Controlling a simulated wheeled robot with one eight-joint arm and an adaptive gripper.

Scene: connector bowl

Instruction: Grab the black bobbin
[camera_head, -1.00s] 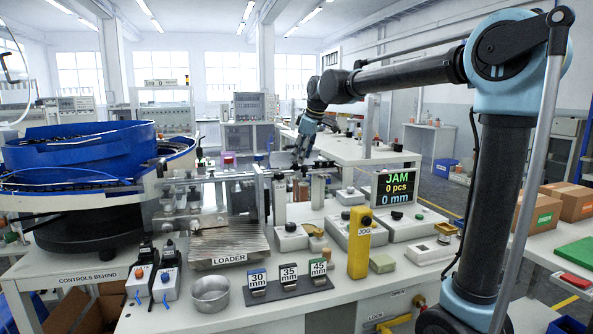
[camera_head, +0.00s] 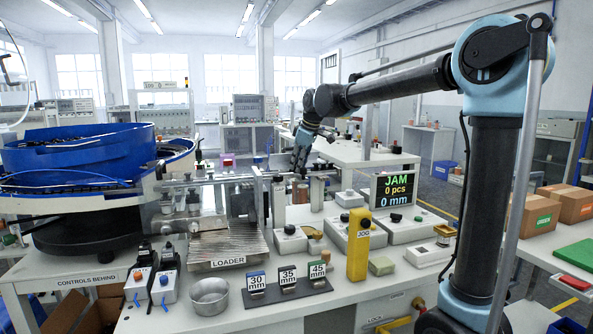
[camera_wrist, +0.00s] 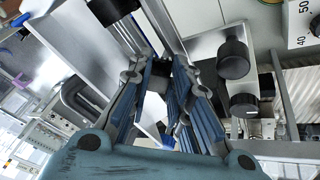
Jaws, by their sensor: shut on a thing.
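My gripper (camera_head: 300,170) points down over the machine bench, just above the rail at the right end of the feeder. In the wrist view its blue-lined fingers (camera_wrist: 165,95) are close together around a small dark piece, which looks like the black bobbin (camera_wrist: 156,78). The fingers cover most of it, so its full shape is hidden. In the head view the gripper hides the bobbin. I cannot tell whether the bobbin touches anything below.
Below the gripper stand the loader tray (camera_head: 228,250), the yellow jog pendant (camera_head: 359,245) and a display reading JAM (camera_head: 394,187). The blue bowl feeder (camera_head: 75,150) is to the left. In the wrist view black knobs (camera_wrist: 233,58) and metal bars sit close to the fingers.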

